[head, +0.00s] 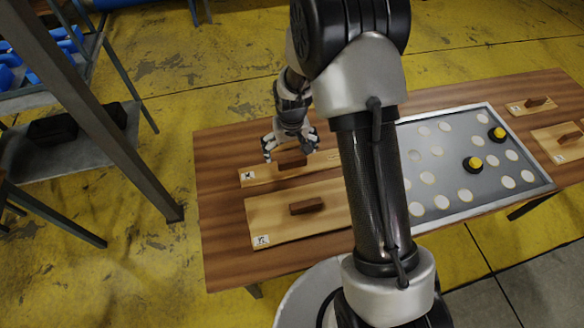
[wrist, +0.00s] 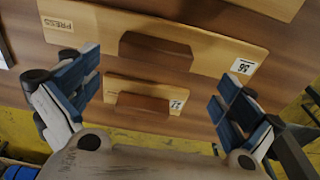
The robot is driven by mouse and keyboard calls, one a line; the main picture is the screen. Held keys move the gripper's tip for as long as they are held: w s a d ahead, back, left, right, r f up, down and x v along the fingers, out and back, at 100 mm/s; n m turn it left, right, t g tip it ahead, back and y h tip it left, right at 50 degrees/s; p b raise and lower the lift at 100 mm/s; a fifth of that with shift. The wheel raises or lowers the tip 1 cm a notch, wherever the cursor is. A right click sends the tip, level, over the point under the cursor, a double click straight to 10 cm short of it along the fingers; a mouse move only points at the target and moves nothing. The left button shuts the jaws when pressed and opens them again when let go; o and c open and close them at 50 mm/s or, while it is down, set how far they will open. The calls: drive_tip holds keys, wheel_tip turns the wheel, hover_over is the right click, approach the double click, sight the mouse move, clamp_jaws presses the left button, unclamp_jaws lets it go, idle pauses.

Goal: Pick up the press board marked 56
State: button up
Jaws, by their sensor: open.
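The press board marked 56 (wrist: 215,62) lies flat in the upper middle of the wrist view, with a brown block handle (wrist: 155,51), a PRESS label at its left and a 56 tag at its right. In the head view it appears to be the far board (head: 262,173) on the left of the table, partly hidden by my gripper. My gripper (head: 289,150) is open and empty above the far side of that board. In the wrist view its fingers (wrist: 157,88) are spread wide, on either side of a smaller board (wrist: 115,91) with its own handle.
A larger board (head: 275,222) with a handle lies nearer on the wooden table (head: 222,200). A grey tray (head: 447,165) with white discs and two yellow-topped pieces is at right, with more boards beyond. A metal rack stands at left. My arm hides the table's middle.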

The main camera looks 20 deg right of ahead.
sight(292, 159)
drive_tip(key=f, duration=0.2)
drive_tip(key=f+b, duration=0.2)
drive_tip(key=f, duration=0.1)
drive_tip(key=shift+d+f, duration=0.35)
drive_tip(key=shift+r, duration=0.1)
drive_tip(key=c, duration=1.2)
